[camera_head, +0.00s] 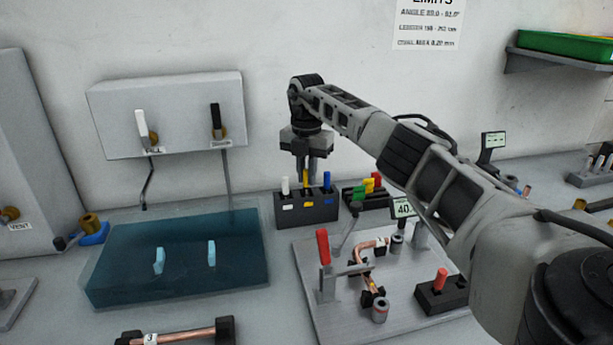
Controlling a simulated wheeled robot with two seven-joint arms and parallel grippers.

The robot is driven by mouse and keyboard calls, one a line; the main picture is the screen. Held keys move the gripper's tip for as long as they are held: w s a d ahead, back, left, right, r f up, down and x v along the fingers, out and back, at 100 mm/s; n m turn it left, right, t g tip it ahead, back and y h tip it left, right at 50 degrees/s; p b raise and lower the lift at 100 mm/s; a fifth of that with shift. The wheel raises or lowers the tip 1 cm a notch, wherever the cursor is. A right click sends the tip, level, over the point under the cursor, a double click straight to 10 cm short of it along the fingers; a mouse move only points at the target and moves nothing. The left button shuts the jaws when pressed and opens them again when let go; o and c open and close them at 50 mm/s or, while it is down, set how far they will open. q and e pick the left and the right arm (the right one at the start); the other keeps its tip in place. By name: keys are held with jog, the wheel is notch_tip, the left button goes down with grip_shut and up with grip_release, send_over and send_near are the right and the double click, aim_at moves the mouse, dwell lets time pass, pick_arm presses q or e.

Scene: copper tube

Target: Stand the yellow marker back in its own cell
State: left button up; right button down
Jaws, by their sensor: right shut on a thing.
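A dark marker rack (318,213) stands on the bench at the back, below the wall. A white marker (285,185) stands in its left cell and a blue marker (327,181) in its right cell. Coloured labels mark the rack's front. My right gripper (308,172) points down over the middle of the rack, shut on the yellow marker (306,181). The marker looks upright at the middle cell, between the white and blue ones. The fingers hide its upper part, and I cannot tell how deep its lower end sits. My left gripper is not in view.
A second block with green, yellow and red pieces (360,192) stands close on the right. A fixture plate (310,270) with a red-handled clamp (322,247) and bent copper tube (368,270) lies in front. A blue tank (185,285) is at left.

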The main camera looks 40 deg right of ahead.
jog(key=shift+f, duration=0.6)
jog(key=c, duration=1.4)
grip_release()
jog(key=shift+f, duration=0.1)
jog(key=shift+c, duration=0.2)
